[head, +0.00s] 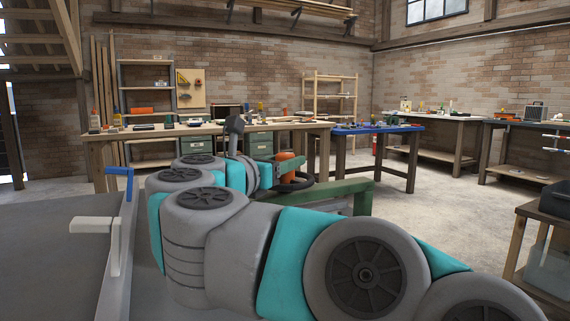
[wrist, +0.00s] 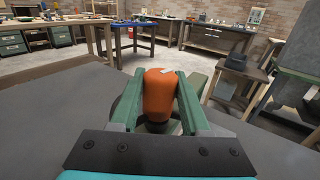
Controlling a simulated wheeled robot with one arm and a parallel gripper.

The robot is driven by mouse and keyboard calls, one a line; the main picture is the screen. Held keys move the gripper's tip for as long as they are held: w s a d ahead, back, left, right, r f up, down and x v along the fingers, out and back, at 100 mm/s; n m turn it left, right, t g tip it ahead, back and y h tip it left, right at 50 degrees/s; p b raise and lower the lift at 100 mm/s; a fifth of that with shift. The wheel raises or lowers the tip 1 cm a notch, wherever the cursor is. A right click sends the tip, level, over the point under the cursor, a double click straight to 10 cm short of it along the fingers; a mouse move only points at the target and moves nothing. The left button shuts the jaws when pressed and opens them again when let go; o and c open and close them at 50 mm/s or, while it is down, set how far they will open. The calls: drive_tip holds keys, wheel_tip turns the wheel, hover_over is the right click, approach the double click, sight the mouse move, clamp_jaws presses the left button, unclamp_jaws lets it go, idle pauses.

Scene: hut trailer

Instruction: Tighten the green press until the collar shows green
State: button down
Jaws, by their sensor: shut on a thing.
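My gripper (head: 277,172) is shut on an orange knob (head: 287,157) with rounded top, near the middle of the head view. In the wrist view, the green fingers of my gripper (wrist: 160,92) stand on both sides of the orange knob (wrist: 158,95), which has a small pale mark near its top. A dark ring-like wheel (head: 297,184) sits just below the knob. A green beam (head: 345,194), which looks like part of the press, runs to the right behind my arm. I cannot make out the collar or its colour; my arm and fingers hide much of the press.
A grey panel (head: 50,265) with a blue lever (head: 121,171) and a white lever (head: 92,225) is at the left. Wooden (head: 220,130) and blue-topped (head: 375,129) workbenches stand behind. Concrete floor (head: 450,205) lies clear between.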

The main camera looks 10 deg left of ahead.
sight(286, 155)
drive_tip(key=shift+m+g+h+b, duration=0.4)
drive_tip(key=shift+m+g+h, duration=0.3)
drive_tip(key=shift+m+h, duration=0.5)
drive_tip(key=shift+h, duration=0.6)
drive_tip(key=shift+c, duration=1.9)
unclamp_jaws()
drive_tip(key=shift+r, duration=0.1)
drive_tip(key=shift+r, duration=1.7)
drive_tip(key=shift+s+d+b, duration=0.25)
drive_tip(key=shift+s+b, duration=0.1)
drive_tip(key=shift+s, duration=0.3)
drive_tip(key=s+d+r+b, duration=0.1)
drive_tip(key=s+d+b, duration=0.3)
drive_tip(key=s, duration=0.9)
drive_tip(key=shift+d+r, duration=0.2)
drive_tip(key=shift+d, duration=1)
